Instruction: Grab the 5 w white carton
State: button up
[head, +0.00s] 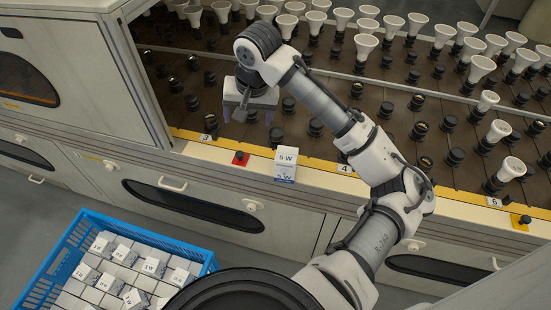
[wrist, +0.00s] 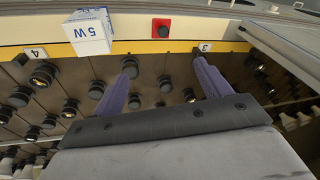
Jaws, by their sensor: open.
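The white carton marked 5 W (head: 285,164) stands on the front ledge of the machine, between the number plates 3 and 4. In the wrist view the carton (wrist: 88,31) is at the upper left, showing its blue 5 W print. My gripper (head: 242,113) is over the socket rack, up and left of the carton in the head view. In the wrist view its two purple fingers (wrist: 165,70) are spread apart with nothing between them. The carton is outside the fingers, apart from them.
Black sockets (head: 315,127) and white bulbs (head: 366,45) fill the rack behind. A blue crate (head: 50,272) of white cartons stands on the floor at lower left. A cabinet wall (head: 90,70) rises at left.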

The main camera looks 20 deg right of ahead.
aim_at(287, 154)
jog(key=s+d+m+g+h, duration=0.1)
jog(key=s+d+m+g, duration=0.15)
jog(key=s+d, duration=0.45)
jog(key=f, duration=0.2)
jog(key=d+f, duration=0.1)
jog(key=f, duration=0.2)
jog(key=w+f, duration=0.1)
jog(key=f, duration=0.2)
jog(key=shift+d+f, duration=0.2)
jog(key=shift+w+a+f+p, duration=0.2)
jog(key=shift+f+p, duration=0.2)
jog(key=shift+f, duration=1.1)
jog(key=shift+w+a+f+p, duration=0.15)
jog(key=shift+f+p, duration=0.2)
jog(key=shift+f, duration=1.1)
jog(key=shift+d, duration=0.1)
jog(key=shift+c, duration=0.3)
jog(key=c, duration=1)
jog(key=shift+r, duration=0.2)
